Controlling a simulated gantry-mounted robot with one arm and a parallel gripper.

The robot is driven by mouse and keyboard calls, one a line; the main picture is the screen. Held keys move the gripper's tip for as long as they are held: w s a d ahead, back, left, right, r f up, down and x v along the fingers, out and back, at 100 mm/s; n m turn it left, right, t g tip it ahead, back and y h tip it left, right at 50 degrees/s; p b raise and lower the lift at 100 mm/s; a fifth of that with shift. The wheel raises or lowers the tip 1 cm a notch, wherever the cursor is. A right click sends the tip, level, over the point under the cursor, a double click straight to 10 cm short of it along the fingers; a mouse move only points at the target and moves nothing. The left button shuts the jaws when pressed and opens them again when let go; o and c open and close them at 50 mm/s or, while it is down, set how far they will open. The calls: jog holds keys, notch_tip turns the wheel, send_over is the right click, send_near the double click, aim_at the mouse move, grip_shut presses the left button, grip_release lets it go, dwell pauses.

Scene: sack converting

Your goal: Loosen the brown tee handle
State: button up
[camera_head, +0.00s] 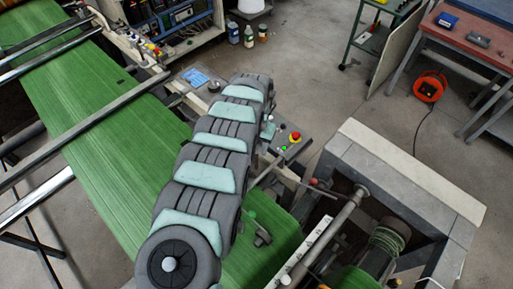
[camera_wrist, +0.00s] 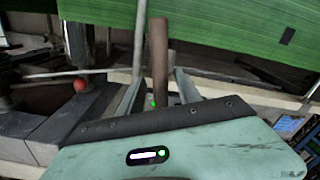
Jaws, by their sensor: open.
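The brown tee handle (camera_wrist: 158,50) shows in the wrist view as an upright brown bar in front of the green web. My gripper (camera_wrist: 160,82) is open, with one pale finger to each side of the lower part of the bar. I cannot tell whether either finger touches it. The bar's lower end is hidden behind the gripper body, and its stem cannot be made out. In the head view my arm covers this area, and I cannot pick out the handle or the fingertips.
The wide green web (camera_head: 100,120) runs beneath my arm, with steel rollers (camera_head: 80,130) across it. A control box with a red button (camera_head: 295,137) stands close right of my arm. A red ball knob (camera_wrist: 82,86) and a thin grey rod (camera_wrist: 139,40) are left of the handle.

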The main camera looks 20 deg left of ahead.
jog(key=shift+f, duration=0.7)
jog(key=shift+c, duration=0.5)
grip_shut()
dwell(0.6)
